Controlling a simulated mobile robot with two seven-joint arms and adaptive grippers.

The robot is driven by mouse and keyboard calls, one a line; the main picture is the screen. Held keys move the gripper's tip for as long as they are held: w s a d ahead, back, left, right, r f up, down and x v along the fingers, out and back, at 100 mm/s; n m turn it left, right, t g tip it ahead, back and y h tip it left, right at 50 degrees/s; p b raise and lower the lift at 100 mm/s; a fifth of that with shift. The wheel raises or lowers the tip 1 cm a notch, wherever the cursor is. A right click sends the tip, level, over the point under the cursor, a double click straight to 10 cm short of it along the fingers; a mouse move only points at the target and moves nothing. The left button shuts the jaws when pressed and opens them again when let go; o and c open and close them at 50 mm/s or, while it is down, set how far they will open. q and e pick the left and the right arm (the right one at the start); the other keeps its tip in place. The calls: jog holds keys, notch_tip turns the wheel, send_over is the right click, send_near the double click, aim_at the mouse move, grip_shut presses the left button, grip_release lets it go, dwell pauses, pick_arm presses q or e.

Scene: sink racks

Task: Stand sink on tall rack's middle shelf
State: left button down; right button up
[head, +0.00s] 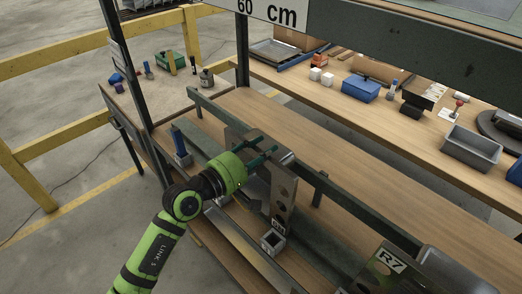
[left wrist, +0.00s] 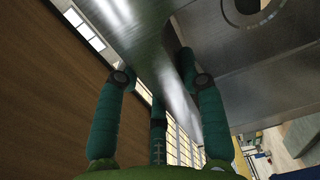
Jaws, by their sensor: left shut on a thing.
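The sink appears to be the grey metal piece with round holes (head: 284,190), upright and partly hidden by my gripper. My left gripper (head: 262,157) is shut on its upper part. In the left wrist view the teal fingers (left wrist: 160,85) lie along its shiny metal surface (left wrist: 150,45), and a round hole shows near the top. The tall rack has dark posts, green rails and wooden shelves; its wide wooden shelf (head: 320,150) lies behind the held piece and has bare room. I cannot tell whether the sink's lower end touches anything. My right gripper is not in view.
A green rail (head: 340,196) runs along the shelf's near side. A square metal tube (head: 272,241) and a plate marked R7 (head: 385,265) are close below. A blue-handled item (head: 180,145) stands left. A "60 cm" sign (head: 270,10) hangs overhead.

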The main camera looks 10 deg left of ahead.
pick_arm(q)
jog(key=shift+s, duration=0.1)
dwell(0.4)
jog(key=c, duration=0.7)
grip_release()
jog(key=shift+f, duration=0.35)
jog(key=v, duration=1.2)
jog(key=shift+r, duration=0.15)
